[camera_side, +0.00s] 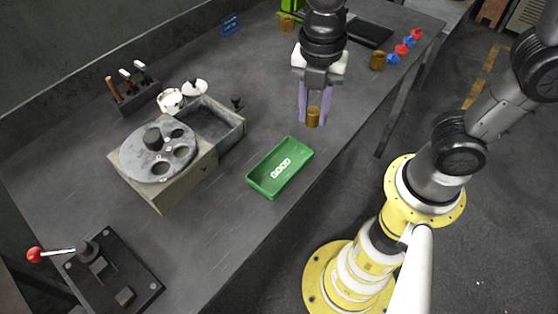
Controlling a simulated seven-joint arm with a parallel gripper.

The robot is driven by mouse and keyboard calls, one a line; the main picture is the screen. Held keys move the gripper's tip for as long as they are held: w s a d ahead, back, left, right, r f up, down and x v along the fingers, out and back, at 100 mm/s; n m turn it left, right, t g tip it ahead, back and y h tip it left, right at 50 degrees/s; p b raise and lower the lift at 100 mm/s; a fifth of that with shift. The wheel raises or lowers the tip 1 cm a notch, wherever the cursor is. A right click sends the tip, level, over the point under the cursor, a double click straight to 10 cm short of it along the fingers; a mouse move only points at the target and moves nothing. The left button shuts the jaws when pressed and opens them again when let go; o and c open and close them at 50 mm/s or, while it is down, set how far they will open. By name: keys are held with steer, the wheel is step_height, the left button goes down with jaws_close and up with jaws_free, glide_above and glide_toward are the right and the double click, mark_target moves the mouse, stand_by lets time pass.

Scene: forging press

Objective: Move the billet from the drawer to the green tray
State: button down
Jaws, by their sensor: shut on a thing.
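A short brass-coloured billet (313,118) is between the fingertips of my gripper (314,112). My gripper points down and is shut on it, to the upper right of the green tray in the picture. The green tray (265,189) lies on the bench, marked GOOD inside, and holds nothing. The open drawer (226,140) of the press box stands to the left of the tray and looks empty. I cannot tell exactly how high the billet is above the bench.
The box with a round grey dial plate (179,165) stands left of the tray. A red-knobbed lever panel (113,275) is at lower left, a tool rack (134,99) further back. Another brass cylinder (378,61) and red and blue pieces (401,50) sit at the right edge.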

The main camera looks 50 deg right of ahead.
steer(key=s+d+n, duration=0.2)
steer(key=s, duration=0.7)
glide_above(281, 168)
steer(key=f, duration=0.8)
steer(key=shift+s+d+f, duration=0.15)
steer(key=shift+s+f, duration=0.15)
steer(key=shift+w+f, duration=0.15)
steer(key=shift+f, duration=0.1)
steer(key=shift+w+f, duration=0.15)
steer(key=shift+f, duration=1.5)
steer(key=shift+f, duration=0.1)
steer(key=c, duration=0.9)
jaws_free()
